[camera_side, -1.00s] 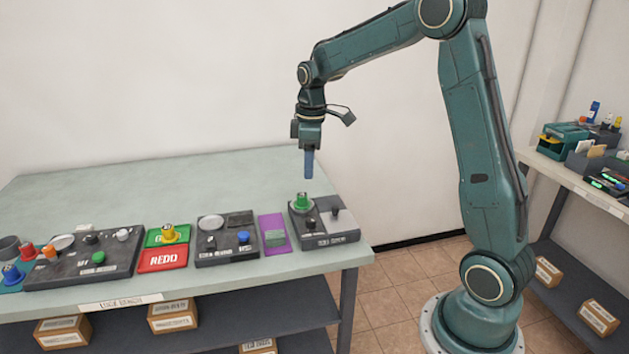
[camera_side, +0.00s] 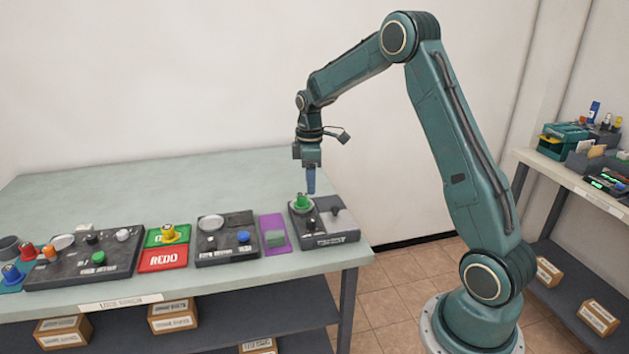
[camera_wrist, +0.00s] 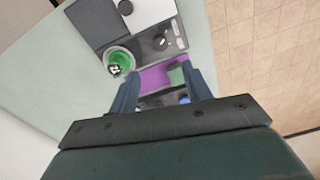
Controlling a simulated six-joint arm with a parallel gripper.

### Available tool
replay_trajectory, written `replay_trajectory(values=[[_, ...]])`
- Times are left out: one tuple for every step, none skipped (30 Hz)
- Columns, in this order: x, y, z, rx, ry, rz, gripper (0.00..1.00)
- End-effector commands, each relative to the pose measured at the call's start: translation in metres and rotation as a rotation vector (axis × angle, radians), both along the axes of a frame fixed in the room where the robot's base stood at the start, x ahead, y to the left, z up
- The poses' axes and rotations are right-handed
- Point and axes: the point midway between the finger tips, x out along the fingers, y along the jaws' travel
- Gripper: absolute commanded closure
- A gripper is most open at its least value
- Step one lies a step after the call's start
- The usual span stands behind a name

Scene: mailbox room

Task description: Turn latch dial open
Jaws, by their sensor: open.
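A green dial (camera_side: 302,202) stands on a dark grey panel box (camera_side: 325,229) near the bench's right end. I cannot tell for sure that it is the latch dial. My gripper (camera_side: 311,190) points down just above and beside the green dial, apart from it as far as I can see. In the wrist view, the green dial (camera_wrist: 119,61) sits in a pale ring, left of my gripper (camera_wrist: 163,80). The two blue fingers are apart with nothing held between them. The dial's exact turn angle is too small to read.
The same box has black knobs (camera_wrist: 160,42). A purple pad (camera_side: 274,233) with a grey-green block lies left of it. Further left are another panel (camera_side: 226,240), green and red plates (camera_side: 163,260) and a larger panel (camera_side: 85,258). The bench behind is clear.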

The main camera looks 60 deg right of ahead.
Motion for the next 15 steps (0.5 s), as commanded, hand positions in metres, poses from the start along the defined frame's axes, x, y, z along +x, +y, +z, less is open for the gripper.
replay_trajectory(values=[[-0.001, 0.001, -0.007, 0.001, 0.003, 0.0, 0.51], [-0.001, 0.001, -0.011, 0.001, 0.002, 0.0, 0.51], [-0.001, 0.001, -0.016, 0.001, 0.003, 0.0, 0.51], [-0.001, 0.001, -0.021, 0.002, 0.004, 0.0, 0.51], [-0.001, 0.001, -0.025, 0.001, 0.003, 0.0, 0.51], [-0.001, 0.001, -0.031, 0.002, 0.004, 0.0, 0.51], [-0.001, 0.001, -0.036, 0.0, 0.003, 0.0, 0.51], [-0.001, 0.001, -0.041, 0.001, 0.003, 0.0, 0.51], [-0.001, 0.001, -0.047, 0.002, 0.004, 0.0, 0.51], [-0.001, 0.001, -0.052, 0.001, 0.003, 0.0, 0.51], [-0.001, 0.001, -0.056, 0.002, 0.004, 0.0, 0.51], [-0.001, 0.001, -0.062, 0.001, 0.003, 0.0, 0.51], [-0.002, 0.002, -0.067, 0.002, 0.004, 0.0, 0.51], [-0.001, 0.002, -0.071, 0.001, 0.003, 0.0, 0.51], [-0.001, 0.002, -0.077, 0.0, 0.003, 0.0, 0.51]])
